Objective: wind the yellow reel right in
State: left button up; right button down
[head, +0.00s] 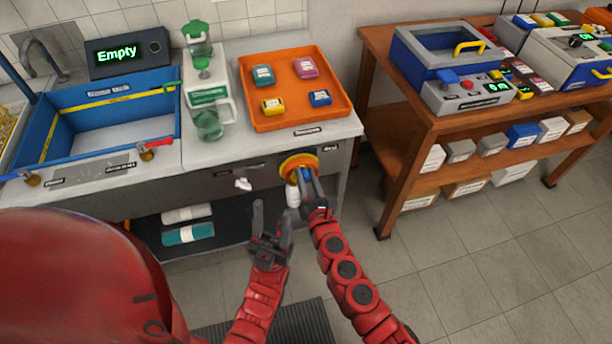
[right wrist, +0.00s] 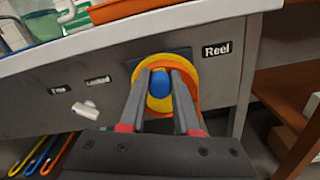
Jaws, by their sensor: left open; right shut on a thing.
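A white handle (head: 243,184) sticks out of the panel left of the reel. Above are an orange tray (head: 343,109) with small boxes and a green-and-white blender-like device (head: 207,95). A wooden bench (head: 377,145) stands to the right, with clear floor before it.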

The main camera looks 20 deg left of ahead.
aim_at(317, 175)
jog(key=d+m+b, duration=0.1)
jog(key=m, duration=0.3)
jog(key=w+d+f+m+b, duration=0.1)
jog(key=m, duration=0.3)
jog(key=w+d+f+m+b, duration=0.1)
jog(key=m, duration=0.2)
jog(key=shift+f+m, duration=0.1)
jog(key=shift+m, duration=0.3)
jog(key=m, duration=0.2)
jog(key=f+m+b, duration=0.1)
jog(key=shift+w+d+f+m, duration=0.1)
jog(key=shift+w+d+m, duration=0.1)
jog(key=shift+d+m, duration=0.1)
jog(key=m, duration=0.1)
jog(key=f+m, duration=0.1)
jog(key=shift+m, duration=0.3)
jog(key=m, duration=0.1)
jog(key=f+m, duration=0.1)
jog(key=shift+m, duration=0.3)
jog(key=shift+s+a+f+m+p, duration=0.1)
jog(key=shift+a+f+m+p, duration=0.15)
jog(key=shift+m, duration=0.55)
jog(key=shift+s+f+m+p, duration=0.1)
jog(key=shift+f+m, duration=0.25)
jog(key=shift+m, duration=0.45)
